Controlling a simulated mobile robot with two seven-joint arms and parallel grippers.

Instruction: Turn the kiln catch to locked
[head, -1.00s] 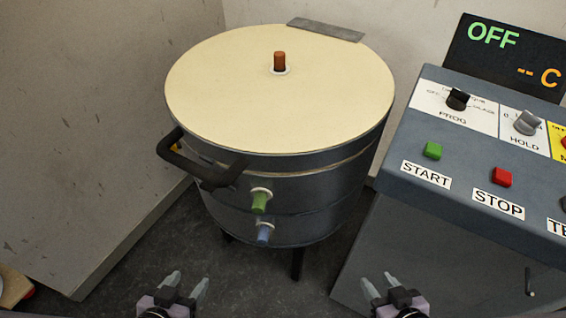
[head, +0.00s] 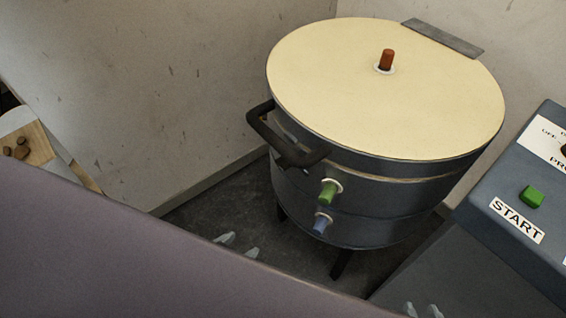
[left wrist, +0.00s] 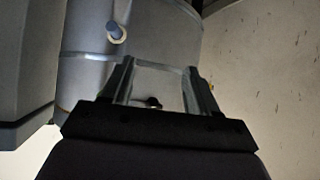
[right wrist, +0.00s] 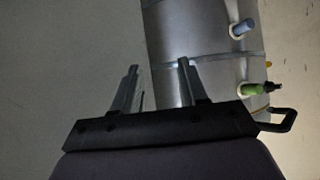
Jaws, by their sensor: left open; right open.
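The kiln (head: 390,190) is a grey drum with a cream lid (head: 350,80) that lies closed. A black loop handle (head: 268,132) juts from its front left. I cannot clearly make out the catch or its setting. A small dark piece (right wrist: 272,86) beside the green plug in the right wrist view may be it. My left gripper (head: 238,245) is open and empty, low and left of the kiln. My right gripper (head: 422,310) is open and empty, at the bottom edge. The kiln wall also shows behind the fingers in the left wrist view (left wrist: 165,35).
Green (head: 328,191) and blue (head: 322,222) plugs stick out of the kiln's front, and a red-brown plug (head: 387,59) stands on the lid. A control desk (head: 500,260) stands at right. Walls close in behind the kiln. A wooden board (head: 38,148) lies at far left.

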